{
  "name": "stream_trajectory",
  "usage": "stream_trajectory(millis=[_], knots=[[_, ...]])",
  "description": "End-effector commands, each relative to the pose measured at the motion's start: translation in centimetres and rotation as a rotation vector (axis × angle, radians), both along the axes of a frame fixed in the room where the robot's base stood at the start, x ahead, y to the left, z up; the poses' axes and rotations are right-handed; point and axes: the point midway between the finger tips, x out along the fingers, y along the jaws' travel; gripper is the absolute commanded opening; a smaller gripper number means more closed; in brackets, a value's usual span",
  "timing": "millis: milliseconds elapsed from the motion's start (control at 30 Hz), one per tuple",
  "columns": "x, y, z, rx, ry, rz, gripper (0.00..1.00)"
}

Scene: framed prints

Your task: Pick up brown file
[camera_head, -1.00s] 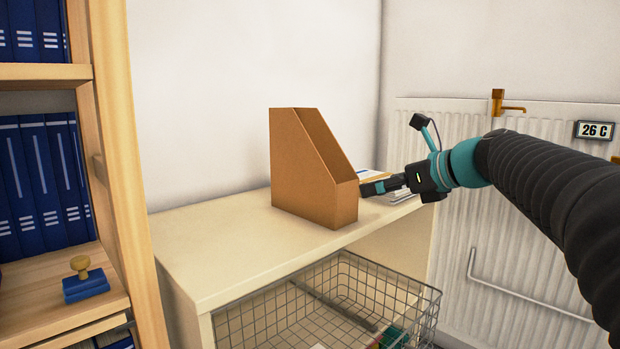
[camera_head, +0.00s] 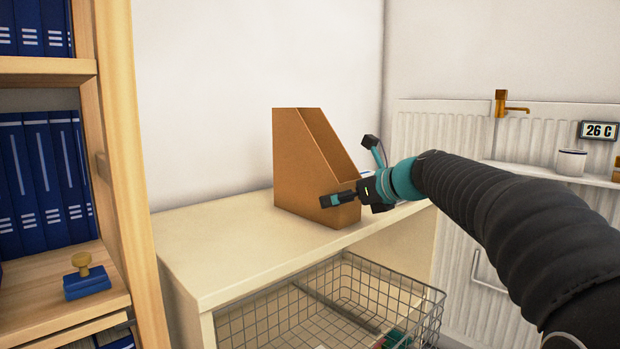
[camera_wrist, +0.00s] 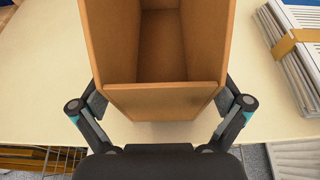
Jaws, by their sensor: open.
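The brown file (camera_head: 305,165) is an upright, open-topped holder with a slanted side, standing on the cream cabinet top. It also shows in the wrist view (camera_wrist: 155,103), where I look down into its empty-looking inside. My gripper (camera_head: 328,201) is at the low front end of the file. In the wrist view my gripper (camera_wrist: 162,100) is open, with one finger on each side of the file's front end. The fingers are close to its side walls; I cannot tell whether they touch. The far finger is hidden in the head view.
The cream cabinet top (camera_head: 215,240) is clear left of the file. Papers with a tan band (camera_wrist: 290,45) lie to its right. A wire basket (camera_head: 330,300) sits below. A wooden shelf (camera_head: 125,150) with blue binders stands left; a radiator (camera_head: 450,130) is at right.

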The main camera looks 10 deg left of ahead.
Motion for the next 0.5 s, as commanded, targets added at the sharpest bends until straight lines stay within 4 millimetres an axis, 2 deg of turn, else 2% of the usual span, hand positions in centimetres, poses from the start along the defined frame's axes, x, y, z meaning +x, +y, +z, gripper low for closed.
stream_trajectory(millis=[200,267,433,467,500], knots=[[0.10,0.13,0.01,0.000,-0.002,-0.001,1.00],[0.10,0.13,0.00,-0.001,-0.001,-0.001,0.88],[0.08,0.12,-0.02,-0.001,-0.001,-0.001,0.45],[0.08,0.12,-0.02,-0.001,-0.001,-0.001,0.39],[0.07,0.11,0.06,0.000,-0.002,-0.001,0.39]])
